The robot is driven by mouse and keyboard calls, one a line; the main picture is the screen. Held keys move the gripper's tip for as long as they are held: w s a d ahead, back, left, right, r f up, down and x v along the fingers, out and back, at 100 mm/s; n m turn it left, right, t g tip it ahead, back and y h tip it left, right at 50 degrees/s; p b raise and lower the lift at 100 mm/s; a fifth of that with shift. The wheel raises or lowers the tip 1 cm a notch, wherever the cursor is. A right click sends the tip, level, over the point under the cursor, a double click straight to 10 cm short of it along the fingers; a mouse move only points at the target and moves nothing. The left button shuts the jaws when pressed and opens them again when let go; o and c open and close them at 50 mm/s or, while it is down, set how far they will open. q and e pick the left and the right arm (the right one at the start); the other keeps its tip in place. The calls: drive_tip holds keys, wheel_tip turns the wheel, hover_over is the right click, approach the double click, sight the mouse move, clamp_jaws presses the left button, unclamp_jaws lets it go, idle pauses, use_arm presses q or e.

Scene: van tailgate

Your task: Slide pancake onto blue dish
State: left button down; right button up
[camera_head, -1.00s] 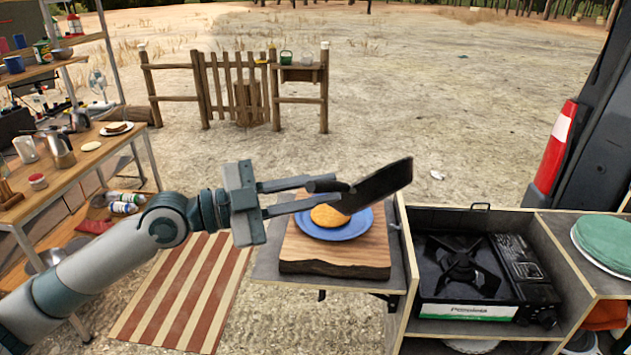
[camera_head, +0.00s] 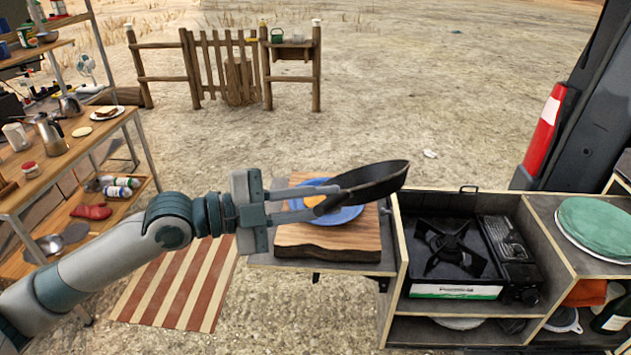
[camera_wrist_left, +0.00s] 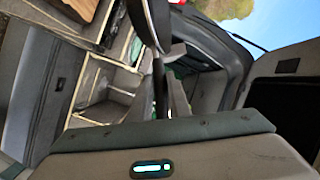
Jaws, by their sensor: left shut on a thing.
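The blue dish (camera_head: 345,215) lies on a thick wooden board. The golden pancake (camera_head: 316,183) rests on the dish, partly hidden behind the pan and gripper. My left gripper (camera_head: 326,199) is shut on the handle of a dark frying pan (camera_head: 374,182). It holds the pan above the dish's right side, clear of the board. What shows of the pan's inside is dark and empty. In the left wrist view the dark pan handle (camera_wrist_left: 160,90) runs up from the gripper. My right gripper is not in view.
The wooden board (camera_head: 330,240) sits on a side shelf. To its right is a camping stove (camera_head: 455,255) with a bare burner. A green round thing (camera_head: 597,226) stands farther right. A table with pots (camera_head: 55,145) is at left.

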use_arm(q)
drive_tip(key=shift+s+d+f+m+y+p, duration=0.45)
drive_tip(key=shift+s+d+m+p, duration=0.2)
drive_tip(key=shift+m, duration=0.25)
drive_tip(key=shift+s+d+f+m+y, duration=0.25)
drive_tip(key=shift+s+d+f+m, duration=0.05)
drive_tip(key=shift+f+m, duration=0.25)
drive_tip(key=shift+s+d+f+m+y, duration=0.25)
drive_tip(key=shift+s+d+f+m, duration=0.1)
drive_tip(key=shift+f+m, duration=0.15)
drive_tip(key=shift+s+d+f+m+y, duration=0.3)
drive_tip(key=shift+f+m, duration=0.15)
drive_tip(key=shift+m, duration=0.1)
